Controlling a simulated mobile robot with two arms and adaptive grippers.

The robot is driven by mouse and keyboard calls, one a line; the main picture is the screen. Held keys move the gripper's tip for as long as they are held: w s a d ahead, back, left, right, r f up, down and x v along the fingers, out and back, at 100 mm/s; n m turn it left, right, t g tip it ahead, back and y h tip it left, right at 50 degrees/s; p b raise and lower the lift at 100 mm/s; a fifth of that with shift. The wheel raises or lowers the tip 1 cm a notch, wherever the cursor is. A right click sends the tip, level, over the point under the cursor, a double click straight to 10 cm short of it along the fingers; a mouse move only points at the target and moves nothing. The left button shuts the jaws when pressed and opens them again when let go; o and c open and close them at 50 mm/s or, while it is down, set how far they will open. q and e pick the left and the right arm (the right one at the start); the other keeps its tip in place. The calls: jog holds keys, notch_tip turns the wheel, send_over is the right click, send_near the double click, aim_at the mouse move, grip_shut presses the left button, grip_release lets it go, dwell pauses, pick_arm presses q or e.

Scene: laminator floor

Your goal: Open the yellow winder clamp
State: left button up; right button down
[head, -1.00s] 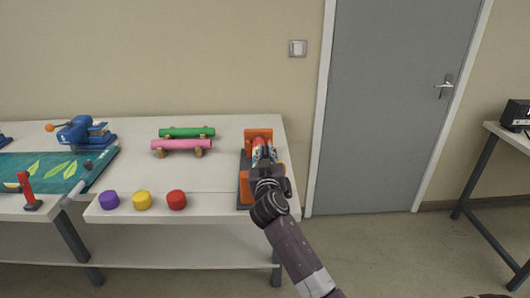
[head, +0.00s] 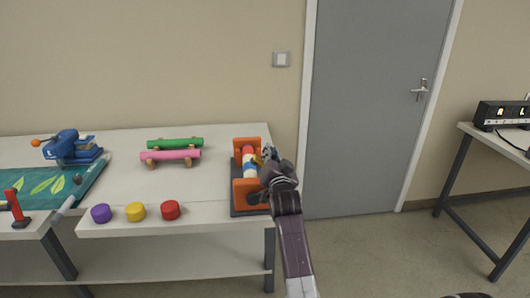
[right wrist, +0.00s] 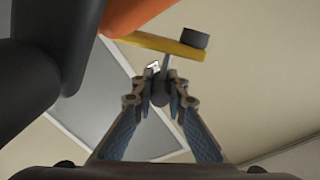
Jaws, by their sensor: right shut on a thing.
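The winder is a pair of orange blocks (head: 247,190) on a dark base at the right end of the white table, with a red, white and blue roll (head: 249,165) between them. The yellow clamp (head: 257,160) shows as a small piece at the roll's right side. In the right wrist view it is a yellow bar (right wrist: 158,44) with a dark knob at one end and a grey stem below. My right gripper (head: 268,157) is at the winder's right side. In the wrist view its fingertips (right wrist: 160,92) are shut around the grey stem's end. My left gripper is out of view.
Purple, yellow and red caps (head: 170,210) stand along the table's front edge. Green and pink rolls (head: 171,155) lie on a rack left of the winder. A blue device (head: 70,148) stands farther left. A grey door (head: 375,110) is behind.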

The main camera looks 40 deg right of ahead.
jog(key=shift+s+d+f+m+p, duration=0.2)
jog(key=shift+s+d+m+p, duration=0.3)
jog(key=shift+m, duration=0.65)
jog(key=shift+s+d+f+m+p, duration=0.25)
jog(key=shift+d+m, duration=0.4)
jog(key=shift+m, duration=0.55)
jog(key=shift+s+d+f+m+p, duration=0.15)
jog(key=shift+s+d+m+p, duration=0.3)
jog(key=shift+m, duration=0.7)
jog(key=shift+w+d, duration=0.1)
jog(key=shift+d, duration=0.05)
jog(key=c, duration=1.9)
grip_release()
jog(key=v, duration=0.7)
jog(key=shift+s, duration=0.3)
